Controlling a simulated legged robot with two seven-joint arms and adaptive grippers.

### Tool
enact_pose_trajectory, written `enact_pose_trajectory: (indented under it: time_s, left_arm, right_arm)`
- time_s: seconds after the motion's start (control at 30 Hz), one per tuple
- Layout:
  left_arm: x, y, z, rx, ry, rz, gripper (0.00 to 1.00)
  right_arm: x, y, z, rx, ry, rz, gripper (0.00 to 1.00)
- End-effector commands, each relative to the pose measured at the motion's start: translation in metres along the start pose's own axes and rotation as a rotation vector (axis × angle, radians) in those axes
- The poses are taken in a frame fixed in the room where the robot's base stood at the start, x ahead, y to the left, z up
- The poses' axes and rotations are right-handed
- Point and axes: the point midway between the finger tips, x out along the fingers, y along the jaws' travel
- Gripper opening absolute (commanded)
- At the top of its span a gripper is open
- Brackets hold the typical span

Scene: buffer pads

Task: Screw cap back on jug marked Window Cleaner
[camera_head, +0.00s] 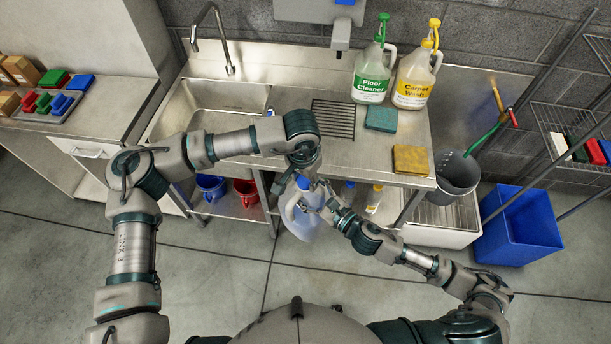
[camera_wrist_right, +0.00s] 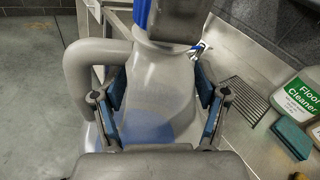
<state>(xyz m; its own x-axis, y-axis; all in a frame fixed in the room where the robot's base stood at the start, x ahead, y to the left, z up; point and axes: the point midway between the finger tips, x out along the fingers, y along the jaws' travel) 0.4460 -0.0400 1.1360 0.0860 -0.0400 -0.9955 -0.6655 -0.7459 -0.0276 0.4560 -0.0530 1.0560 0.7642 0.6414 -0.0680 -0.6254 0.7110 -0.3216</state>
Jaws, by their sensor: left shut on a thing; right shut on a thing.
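A translucent jug (camera_head: 300,222) with bluish liquid is held in front of the sink counter, above the floor. Its handle shows at left in the right wrist view, where its body (camera_wrist_right: 165,75) fills the middle. No label is visible on it. My right gripper (camera_wrist_right: 160,112) is shut on the jug, with one finger on each side of its body. A blue cap (camera_head: 303,183) shows at the jug's mouth. My left gripper (camera_head: 304,172) is above the mouth, shut on the cap. The left gripper hides most of the cap, so I cannot tell how it seats.
A Floor Cleaner jug (camera_head: 373,72) and a Carpet Wash jug (camera_head: 416,78) stand on the steel counter (camera_head: 345,145), with green (camera_head: 381,118) and yellow (camera_head: 411,159) pads nearby. Blue (camera_head: 210,188) and red (camera_head: 246,190) buckets sit on the lower shelf. A blue bin (camera_head: 519,225) stands right.

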Motion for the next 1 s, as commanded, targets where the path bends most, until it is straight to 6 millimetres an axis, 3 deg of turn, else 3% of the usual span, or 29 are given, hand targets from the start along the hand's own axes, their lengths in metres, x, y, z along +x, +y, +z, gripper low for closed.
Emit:
enact_pose_trajectory:
  time_s: [0.1,0.23,0.57,0.6,0.7,1.0]
  left_arm:
    - [-0.0004,-0.0023,-0.0005,0.230,0.000,-0.001,0.34]
    - [-0.0004,-0.0033,-0.0008,0.398,0.000,-0.001,0.34]
    - [-0.0005,-0.0045,-0.0011,0.446,0.000,-0.003,0.34]
    - [-0.0005,-0.0046,-0.0011,0.446,0.000,-0.003,0.50]
    - [-0.0005,-0.0042,-0.0011,0.445,0.000,-0.002,0.70]
    - [-0.0012,-0.0030,-0.0010,0.447,0.000,0.000,0.70]
  right_arm:
    - [0.0003,-0.0010,0.0036,-0.003,-0.008,-0.001,0.00]
    - [0.0003,-0.0010,0.0035,-0.003,-0.007,-0.001,0.00]
    - [0.0000,-0.0008,0.0032,-0.003,-0.007,0.000,0.00]
    - [0.0000,-0.0008,0.0032,-0.003,-0.007,0.000,0.00]
    - [0.0000,-0.0007,0.0032,-0.002,-0.007,0.000,0.00]
    - [0.0002,-0.0011,0.0037,-0.003,-0.008,-0.001,0.00]
